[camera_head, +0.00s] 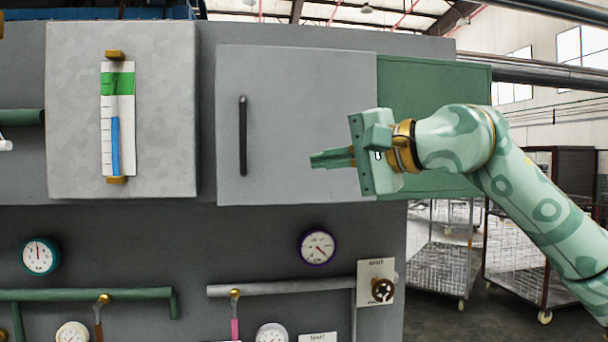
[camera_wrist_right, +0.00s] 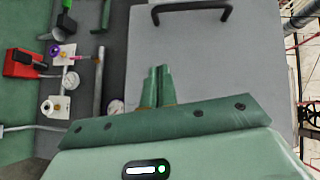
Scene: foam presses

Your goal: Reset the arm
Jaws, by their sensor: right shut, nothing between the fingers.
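My right arm (camera_head: 535,200) comes in from the right in the head view. My right gripper (camera_head: 318,159) points left in front of the grey cabinet door (camera_head: 300,110), to the right of the door's black handle (camera_head: 243,136). In the right wrist view, the green fingers of my right gripper (camera_wrist_right: 157,72) are together with nothing between them. The grey door also fills much of that view (camera_wrist_right: 215,60), with its black handle at the top (camera_wrist_right: 190,8). My left gripper is not in view.
A grey box with a level gauge (camera_head: 118,120) is left of the door. Below are dials (camera_head: 317,247), pipes (camera_head: 90,295) and a valve wheel (camera_head: 382,290). Wire cages (camera_head: 440,250) stand at the right. A red device (camera_wrist_right: 22,64) shows in the wrist view.

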